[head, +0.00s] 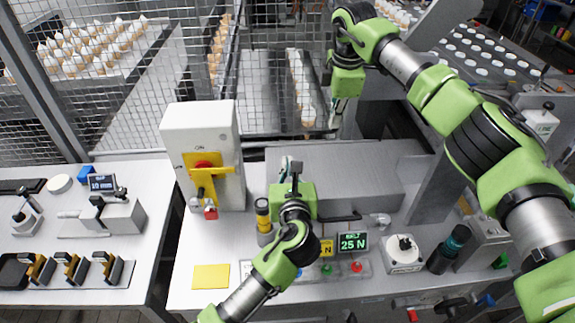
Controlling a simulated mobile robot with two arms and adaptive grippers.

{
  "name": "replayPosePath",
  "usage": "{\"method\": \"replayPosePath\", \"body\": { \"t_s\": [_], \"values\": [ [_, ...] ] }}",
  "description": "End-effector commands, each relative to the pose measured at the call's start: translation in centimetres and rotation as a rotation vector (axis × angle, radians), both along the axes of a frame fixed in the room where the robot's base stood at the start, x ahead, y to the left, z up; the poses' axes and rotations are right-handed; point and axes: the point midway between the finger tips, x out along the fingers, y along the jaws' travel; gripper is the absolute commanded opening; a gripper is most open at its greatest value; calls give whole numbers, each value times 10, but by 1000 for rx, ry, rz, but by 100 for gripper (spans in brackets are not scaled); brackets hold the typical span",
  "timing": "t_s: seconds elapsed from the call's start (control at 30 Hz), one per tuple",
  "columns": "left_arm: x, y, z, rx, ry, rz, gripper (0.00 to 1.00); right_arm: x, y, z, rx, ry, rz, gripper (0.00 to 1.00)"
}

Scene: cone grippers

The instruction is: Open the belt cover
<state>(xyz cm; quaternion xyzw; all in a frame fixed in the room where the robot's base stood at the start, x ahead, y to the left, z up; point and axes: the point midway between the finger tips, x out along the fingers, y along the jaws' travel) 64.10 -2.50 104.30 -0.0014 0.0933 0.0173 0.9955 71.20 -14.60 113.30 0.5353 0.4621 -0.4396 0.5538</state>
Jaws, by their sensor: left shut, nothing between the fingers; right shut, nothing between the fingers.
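The belt cover appears to be the grey metal box-shaped lid (350,170) at the middle of the bench, lying closed. A dark bar handle (342,217) runs along its front edge. My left gripper (291,166) is shut and empty, in front of or over the cover's left part; I cannot tell if it touches. It hides part of the cover. My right gripper (334,118) is shut and empty, above and behind the cover near the wire mesh.
A white switch box (203,135) with a yellow plate and red-yellow rotary switch stands left of the cover. In front are a "25 N" display (353,242), a white dial unit (403,252) and a dark cylinder (449,249). A yellow note (211,276) lies front left. Wire mesh (270,60) stands behind.

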Motion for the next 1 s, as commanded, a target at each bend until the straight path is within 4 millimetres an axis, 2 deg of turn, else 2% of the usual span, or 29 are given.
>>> {"method": "replayPosePath", "body": {
  "t_s": [0.33,0.43,0.8,0.93,1.0],
  "values": [
    [0,0,0,0,0,0,0,0,0,0,0,0,0,1],
    [0,0,0,0,0,0,0,0,0,0,0,0,0,26],
    [0,0,0,0,0,0,0,0,0,2,0,-1,0,26],
    [0,0,0,0,0,0,0,-2,0,15,0,-2,0,26],
    [0,0,0,0,0,0,0,-4,0,28,1,-5,1,26]
  ]
}}
